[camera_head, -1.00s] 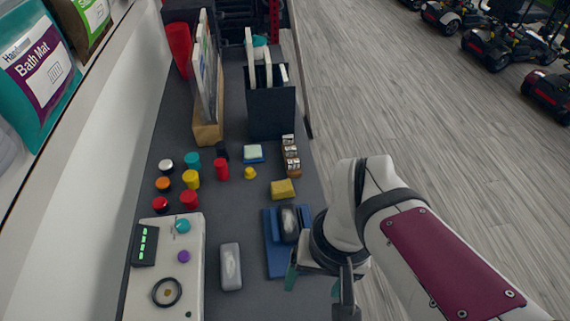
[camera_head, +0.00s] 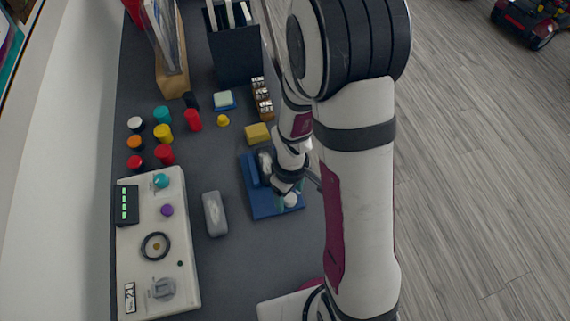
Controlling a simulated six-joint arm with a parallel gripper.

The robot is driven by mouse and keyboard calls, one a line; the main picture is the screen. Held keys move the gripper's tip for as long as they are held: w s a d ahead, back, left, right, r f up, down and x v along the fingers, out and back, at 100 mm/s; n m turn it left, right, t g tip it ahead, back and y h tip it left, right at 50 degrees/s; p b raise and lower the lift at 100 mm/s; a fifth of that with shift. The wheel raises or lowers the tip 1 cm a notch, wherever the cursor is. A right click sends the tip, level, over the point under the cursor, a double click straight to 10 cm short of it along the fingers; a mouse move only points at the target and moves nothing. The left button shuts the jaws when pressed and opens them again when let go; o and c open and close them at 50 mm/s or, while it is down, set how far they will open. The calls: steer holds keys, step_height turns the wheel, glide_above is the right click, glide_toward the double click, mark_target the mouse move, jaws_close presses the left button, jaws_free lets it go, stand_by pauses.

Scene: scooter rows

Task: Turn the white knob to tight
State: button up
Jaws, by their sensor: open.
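A white knob (camera_head: 291,199) shows at the lower right of a blue fixture (camera_head: 262,204) on the dark grey table. A dark and grey rounded part (camera_head: 265,165) stands on the fixture's upper left. My wrist hides part of the fixture and knob, and I cannot tell whether the fingers touch the knob. No tight mark is readable.
A grey-white block (camera_head: 214,213) lies left of the fixture and a yellow block (camera_head: 257,133) above it. A white panel (camera_head: 185,247) with dials stands at left. Several coloured cylinders, a dark file holder (camera_head: 234,55) and a stamp row (camera_head: 262,97) stand farther back.

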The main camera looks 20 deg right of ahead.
steer(key=shift+f, duration=0.25)
steer(key=shift+c, duration=0.4)
jaws_close()
